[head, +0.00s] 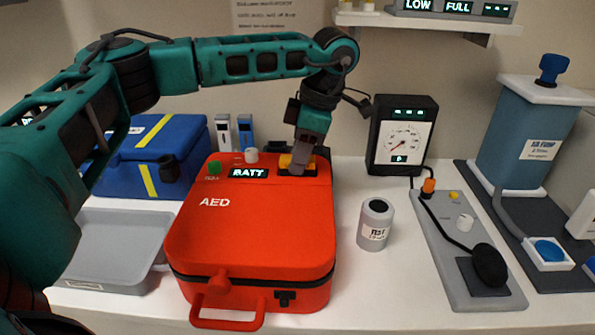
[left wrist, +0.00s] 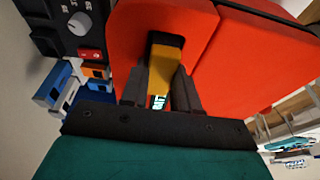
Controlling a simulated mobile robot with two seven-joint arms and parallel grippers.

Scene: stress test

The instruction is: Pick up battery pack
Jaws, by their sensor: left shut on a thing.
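The battery pack is the yellow block between my left gripper's fingers in the left wrist view (left wrist: 166,66); a yellow edge of it also shows in the head view (head: 285,161). It is at the back right of the red AED case (head: 250,225), beside the display reading BATT (head: 248,173). My left gripper (head: 298,165) points down over the case and is shut on the battery pack; its fingers also show in the left wrist view (left wrist: 160,88). I cannot tell whether the pack still touches the case. My right gripper is not in view.
A blue case (head: 150,160) and a grey tray (head: 110,250) stand left. A grey cylinder (head: 374,225) stands right of the AED, before a black gauge box (head: 402,135). A grey panel with a black bulb (head: 489,265) and a blue tank (head: 530,130) stand farther right.

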